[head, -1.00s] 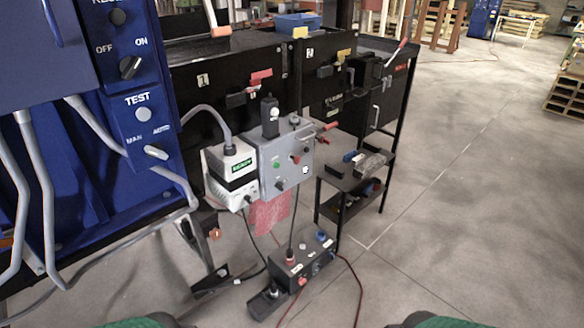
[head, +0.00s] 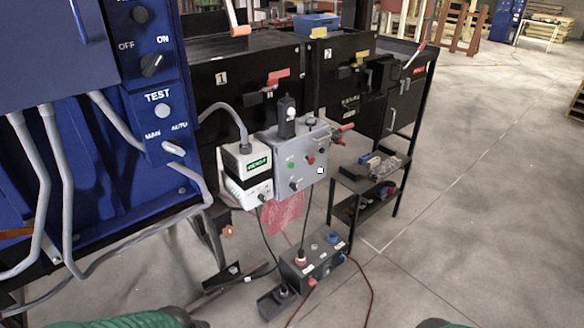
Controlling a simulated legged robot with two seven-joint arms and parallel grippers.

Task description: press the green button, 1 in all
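The small green button (head: 291,165) is on the upper left of the front face of a grey control box (head: 290,178). The box also carries a red button (head: 310,160), dark knobs, and red-handled parts at its right side. A black upright part (head: 287,115) stands on its top. Nothing covers the green button. My green-and-black arm parts show at the bottom left and bottom right edges. Neither gripper's fingers are in view, and nothing of mine is near the box.
A white device (head: 247,170) sits left of the grey box, beside a large blue cabinet (head: 130,130). A black box (head: 313,262) with cables stands on the floor below. A low black shelf (head: 345,180) is behind right. Floor at right is clear.

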